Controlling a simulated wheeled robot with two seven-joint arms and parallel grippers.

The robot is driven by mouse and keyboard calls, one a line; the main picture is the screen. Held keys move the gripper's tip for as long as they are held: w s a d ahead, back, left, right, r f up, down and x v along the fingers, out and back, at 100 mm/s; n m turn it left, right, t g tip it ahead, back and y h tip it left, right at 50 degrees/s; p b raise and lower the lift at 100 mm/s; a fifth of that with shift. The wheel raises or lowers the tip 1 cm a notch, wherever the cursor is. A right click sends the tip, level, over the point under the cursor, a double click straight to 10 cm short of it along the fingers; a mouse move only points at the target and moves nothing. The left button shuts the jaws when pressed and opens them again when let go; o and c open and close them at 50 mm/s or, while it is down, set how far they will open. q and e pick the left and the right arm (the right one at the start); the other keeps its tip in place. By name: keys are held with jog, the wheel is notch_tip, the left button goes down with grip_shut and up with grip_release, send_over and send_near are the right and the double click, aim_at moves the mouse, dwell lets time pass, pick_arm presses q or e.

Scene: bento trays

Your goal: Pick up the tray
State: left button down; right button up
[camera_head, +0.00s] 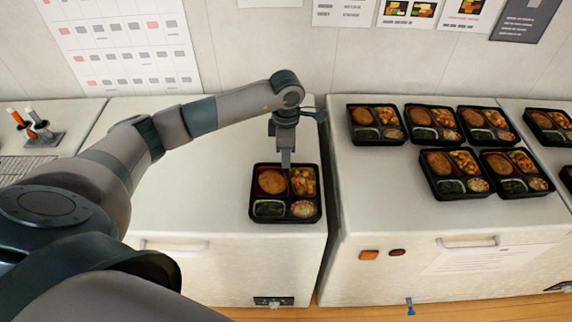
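A black bento tray (262,220) with several filled compartments sits alone on the white counter, near its right edge. It holds a brown round item, a mixed dish, a green dish and a pale dish. My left gripper (286,164) points down over the tray's far part, around its middle divider. Its fingers look close together, and I cannot tell whether they touch or grip the tray. My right gripper is not in view.
A second white counter (375,212) stands to the right across a narrow gap. Several similar filled bento trays (455,197) sit on it. A holder with pens (40,130) stands at the far left. The counter left of the tray is clear.

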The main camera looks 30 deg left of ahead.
pick_arm(q)
notch_tip(320, 180, up, 2)
jog(key=shift+w+r+b, duration=0.1)
jog(key=shift+b, duration=0.65)
jog(key=s+d+r+b, duration=0.4)
jog(key=d+r, duration=0.3)
jog(key=d, duration=0.3)
jog(key=shift+s+d+r, duration=0.25)
jog(key=shift+s+d, duration=0.05)
jog(key=shift+d, duration=0.1)
